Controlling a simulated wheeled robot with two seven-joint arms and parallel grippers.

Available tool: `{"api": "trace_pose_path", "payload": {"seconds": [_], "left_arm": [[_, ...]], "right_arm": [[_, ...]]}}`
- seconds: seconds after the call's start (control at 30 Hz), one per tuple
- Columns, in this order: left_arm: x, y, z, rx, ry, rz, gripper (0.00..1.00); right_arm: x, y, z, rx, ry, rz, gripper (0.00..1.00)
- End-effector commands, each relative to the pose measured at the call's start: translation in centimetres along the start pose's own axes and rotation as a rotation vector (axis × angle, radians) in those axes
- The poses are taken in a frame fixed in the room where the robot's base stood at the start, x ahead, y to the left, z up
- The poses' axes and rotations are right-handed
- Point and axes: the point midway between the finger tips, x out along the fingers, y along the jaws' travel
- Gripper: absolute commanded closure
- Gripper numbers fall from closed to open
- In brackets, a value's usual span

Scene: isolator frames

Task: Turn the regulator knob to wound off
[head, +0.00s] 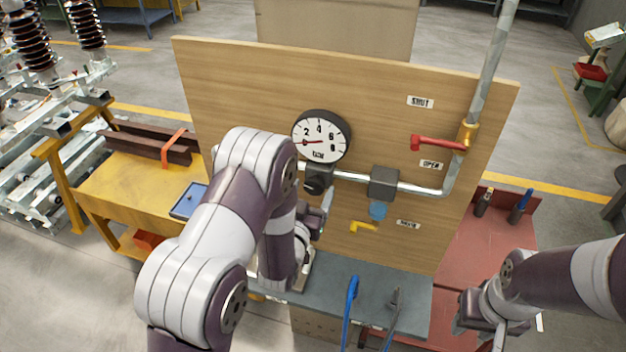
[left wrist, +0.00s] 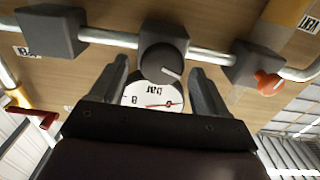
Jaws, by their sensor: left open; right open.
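The black round regulator knob (head: 314,187) sits on the pipe below the pressure gauge (head: 321,137), partly hidden by my left arm in the head view. In the left wrist view the knob (left wrist: 163,64) shows a white mark pointing to the lower right. The gauge (left wrist: 150,97) appears upside down there, partly hidden by my gripper; in the head view its red needle points left, near the low numbers. My left gripper (left wrist: 160,68) is open, with a finger on either side of the knob in the picture; contact is not visible. My right gripper (head: 482,316) is open, low at the right.
A red lever valve (head: 438,143) stands between the SHUT and OPEN labels on the wooden panel (head: 240,75). Blue-handled tools (head: 350,300) stand on the grey bench below.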

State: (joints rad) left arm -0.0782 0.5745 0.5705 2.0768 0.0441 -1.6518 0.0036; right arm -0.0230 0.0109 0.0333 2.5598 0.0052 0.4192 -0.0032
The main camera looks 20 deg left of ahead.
Motion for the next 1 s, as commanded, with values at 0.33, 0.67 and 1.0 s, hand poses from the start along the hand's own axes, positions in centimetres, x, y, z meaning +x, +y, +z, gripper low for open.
{"api": "trace_pose_path", "payload": {"seconds": [0.33, 0.67, 1.0], "left_arm": [[1.4, 0.0, 0.1, 0.000, -0.001, 0.000, 0.24], [1.3, 0.0, 0.1, 0.000, -0.001, 0.000, 0.78], [1.3, 0.0, 0.3, -0.074, 0.001, 0.000, 0.78]], "right_arm": [[-0.6, 0.0, -0.1, 0.000, 0.000, 0.000, 0.57], [-0.6, 0.0, -0.1, 0.000, 0.000, 0.000, 0.57], [0.5, 0.0, 0.1, 0.000, 0.000, 0.000, 0.57]]}}
